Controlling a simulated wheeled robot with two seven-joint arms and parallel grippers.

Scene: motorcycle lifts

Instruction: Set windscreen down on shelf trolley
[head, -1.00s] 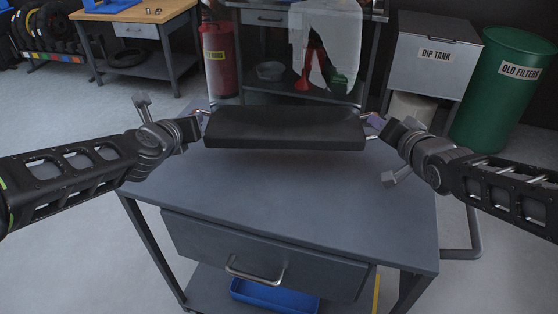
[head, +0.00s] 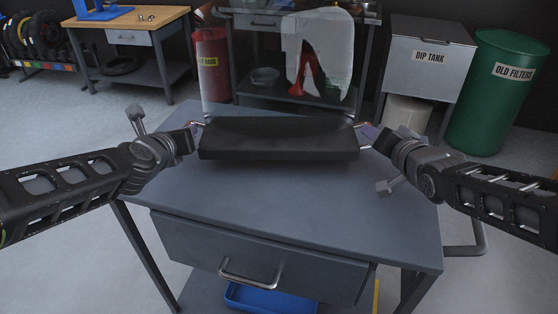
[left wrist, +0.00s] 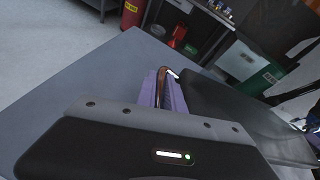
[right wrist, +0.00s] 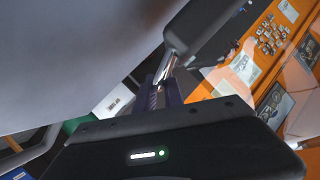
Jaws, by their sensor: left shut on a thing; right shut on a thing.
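The windscreen has a thick black lower part (head: 278,139) and a clear upright pane (head: 216,88), with a metal handle at each end. It is above the far half of the grey shelf trolley top (head: 300,205); I cannot tell whether its underside touches. My left gripper (head: 196,127) is shut on the left handle, and the purple fingers show in the left wrist view (left wrist: 165,88). My right gripper (head: 368,133) is shut on the right handle (right wrist: 166,68). The black part also shows in the left wrist view (left wrist: 235,115).
The trolley has a front drawer (head: 255,258) and a blue tray (head: 270,298) below. Behind stand a dark bench (head: 262,100), a dip tank (head: 430,60), a green bin (head: 492,100) and a red bin (head: 212,65). The near trolley top is clear.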

